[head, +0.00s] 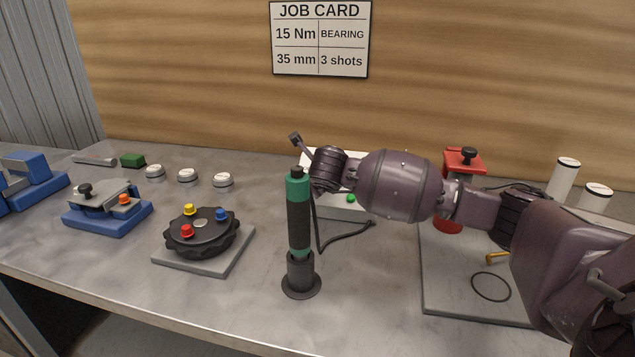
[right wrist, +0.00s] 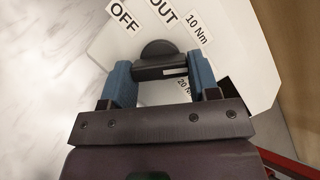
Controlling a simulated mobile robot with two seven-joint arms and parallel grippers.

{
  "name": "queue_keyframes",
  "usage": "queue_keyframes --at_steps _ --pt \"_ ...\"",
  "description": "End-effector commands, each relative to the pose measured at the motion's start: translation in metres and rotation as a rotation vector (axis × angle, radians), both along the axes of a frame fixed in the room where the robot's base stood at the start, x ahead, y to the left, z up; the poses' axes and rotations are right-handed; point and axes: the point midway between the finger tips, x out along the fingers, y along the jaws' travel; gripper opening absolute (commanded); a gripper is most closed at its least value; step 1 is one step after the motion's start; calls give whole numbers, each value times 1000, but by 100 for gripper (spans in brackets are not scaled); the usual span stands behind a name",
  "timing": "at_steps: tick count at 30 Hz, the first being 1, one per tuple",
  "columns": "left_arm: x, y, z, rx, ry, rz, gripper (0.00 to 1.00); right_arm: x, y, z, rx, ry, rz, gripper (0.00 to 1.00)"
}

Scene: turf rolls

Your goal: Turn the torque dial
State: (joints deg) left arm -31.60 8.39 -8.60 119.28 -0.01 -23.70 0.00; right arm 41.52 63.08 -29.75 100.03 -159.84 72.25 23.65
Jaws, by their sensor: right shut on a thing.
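The torque dial (right wrist: 158,49) is a dark round knob with a bar grip on a white panel in the right wrist view. Labels OFF, OUT, 10 Nm and a partly covered 20 Nm surround it. A pale mark shows on the bar, toward the right. My right gripper (right wrist: 161,74) has its blue fingers on either side of the bar, shut on it. In the head view my right arm hides the dial and most of its white box (head: 345,209); a green button shows on the box. My left gripper is in neither view.
A green-black screwdriver (head: 299,215) stands upright in a holder in front of the box. A black round fixture (head: 201,239) with coloured knobs and a blue clamp (head: 107,212) lie left. A red-topped press (head: 463,163) stands right. A job card (head: 320,39) reads 15 Nm.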

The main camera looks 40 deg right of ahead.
Motion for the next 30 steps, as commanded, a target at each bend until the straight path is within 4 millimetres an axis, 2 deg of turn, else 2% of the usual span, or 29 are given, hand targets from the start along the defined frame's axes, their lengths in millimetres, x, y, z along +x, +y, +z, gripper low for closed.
queue_keyframes --at_steps 3,13,30 --pt "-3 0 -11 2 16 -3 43 1 0 -6 33 -35 -59 32" --pt "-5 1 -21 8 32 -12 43 0 1 -4 93 -106 -162 32" --pt "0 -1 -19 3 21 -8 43 0 1 -1 107 -124 -184 32"
